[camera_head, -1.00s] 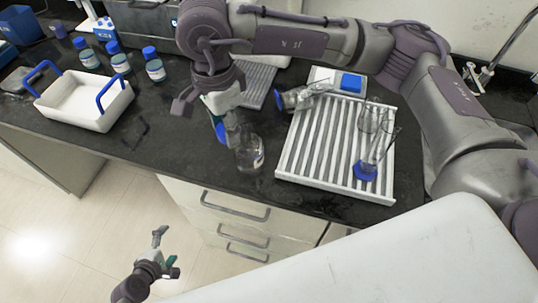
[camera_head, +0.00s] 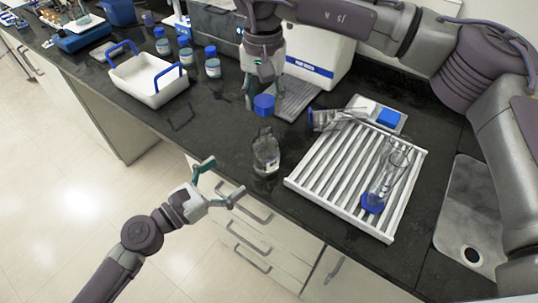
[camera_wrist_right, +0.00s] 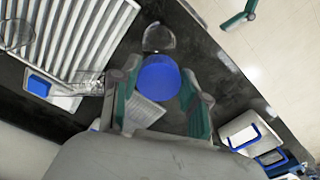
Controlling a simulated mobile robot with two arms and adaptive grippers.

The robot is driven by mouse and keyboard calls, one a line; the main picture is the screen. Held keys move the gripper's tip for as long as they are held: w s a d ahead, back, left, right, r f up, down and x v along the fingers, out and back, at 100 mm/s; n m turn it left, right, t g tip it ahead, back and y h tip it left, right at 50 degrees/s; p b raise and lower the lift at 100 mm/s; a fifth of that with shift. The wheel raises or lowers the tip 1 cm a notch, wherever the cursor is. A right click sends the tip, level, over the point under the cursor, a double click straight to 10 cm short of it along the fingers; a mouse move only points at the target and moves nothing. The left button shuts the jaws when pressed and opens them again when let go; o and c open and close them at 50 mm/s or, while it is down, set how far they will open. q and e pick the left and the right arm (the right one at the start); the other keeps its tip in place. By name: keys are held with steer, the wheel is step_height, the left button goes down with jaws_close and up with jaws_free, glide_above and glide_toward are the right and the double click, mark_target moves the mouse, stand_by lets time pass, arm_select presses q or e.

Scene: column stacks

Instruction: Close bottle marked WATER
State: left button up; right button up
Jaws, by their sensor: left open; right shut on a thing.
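A clear glass bottle (camera_head: 266,153) stands upright and uncapped near the front edge of the black counter; its label is not readable. My right gripper (camera_head: 256,101) is shut on a blue cap (camera_head: 264,105), held above the bottle's neck with a small gap. In the right wrist view the cap (camera_wrist_right: 158,77) sits between the right fingers (camera_wrist_right: 160,92), and part of the clear bottle (camera_wrist_right: 158,40) shows beyond it. My left gripper (camera_head: 226,178) is open and empty, in front of the counter edge, left of and lower than the bottle in the picture.
A white ribbed rack (camera_head: 310,183) with glassware lies right of the bottle. A white tray with blue handles (camera_head: 150,92) and several blue-capped bottles (camera_head: 213,67) stand at the left. A sink (camera_head: 470,215) is at the right. The counter left of the bottle is clear.

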mark_target(265, 148)
arm_select(q)
steer(key=x, duration=1.2)
steer(key=c, duration=1.8)
steer(key=shift+o, duration=0.2)
arm_select(e)
steer(key=shift+f, duration=2.5)
arm_select(q)
steer(key=shift+f, duration=0.1)
arm_select(e)
steer(key=shift+f, duration=0.1)
steer(key=shift+f, duration=0.75)
steer(key=shift+f, duration=0.6)
